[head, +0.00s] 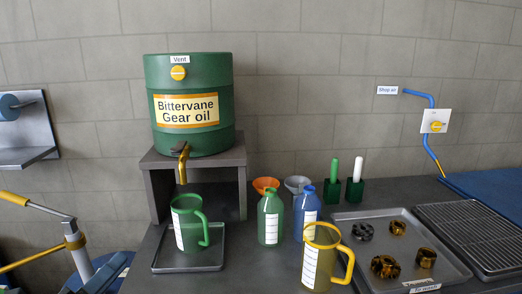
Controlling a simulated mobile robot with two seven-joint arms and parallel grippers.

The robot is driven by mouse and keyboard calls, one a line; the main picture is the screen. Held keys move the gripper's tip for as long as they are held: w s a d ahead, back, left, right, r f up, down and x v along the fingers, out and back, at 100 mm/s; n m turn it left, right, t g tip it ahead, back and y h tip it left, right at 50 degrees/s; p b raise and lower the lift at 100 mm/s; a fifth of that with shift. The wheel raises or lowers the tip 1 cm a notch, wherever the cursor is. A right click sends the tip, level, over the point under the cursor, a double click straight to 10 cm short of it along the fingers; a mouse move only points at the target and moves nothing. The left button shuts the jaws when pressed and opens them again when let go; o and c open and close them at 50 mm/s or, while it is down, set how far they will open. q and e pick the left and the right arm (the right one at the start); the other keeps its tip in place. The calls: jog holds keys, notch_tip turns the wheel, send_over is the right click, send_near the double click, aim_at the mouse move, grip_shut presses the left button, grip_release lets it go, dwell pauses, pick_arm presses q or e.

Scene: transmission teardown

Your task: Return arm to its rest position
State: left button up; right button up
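My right gripper and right arm are not in view.
A green gear oil drum (190,130) with a brass tap stands on a grey stand (242,180). Green (271,218) and blue (308,205) bottles and a yellow-handled jug (322,255) stand mid-bench. A parts tray (395,215) and a wire rack (470,235) lie right.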

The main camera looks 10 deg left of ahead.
pick_arm(q)
notch_tip(320, 180, down, 13)
jog(key=d+n+g+y+p, duration=0.1)
jog(key=n+y, duration=0.2)
jog(key=n, duration=0.6)
jog(key=d+n+g+y, duration=0.1)
jog(key=d+n+y, duration=0.15)
jog(key=n, duration=0.65)
jog(key=s+d+f+n+g+h, duration=0.1)
jog(key=s+d+f+n+g, duration=0.2)
jog(key=d+f, duration=0.3)
jog(key=s+d+f+n+g, duration=0.4)
jog(key=s+d+f+n, duration=0.1)
jog(key=f, duration=0.5)
jog(key=shift+s+d+g+h+p, duration=0.15)
jog(key=shift+d+g+h+p, duration=0.15)
jog(key=shift+d+h+p, duration=0.05)
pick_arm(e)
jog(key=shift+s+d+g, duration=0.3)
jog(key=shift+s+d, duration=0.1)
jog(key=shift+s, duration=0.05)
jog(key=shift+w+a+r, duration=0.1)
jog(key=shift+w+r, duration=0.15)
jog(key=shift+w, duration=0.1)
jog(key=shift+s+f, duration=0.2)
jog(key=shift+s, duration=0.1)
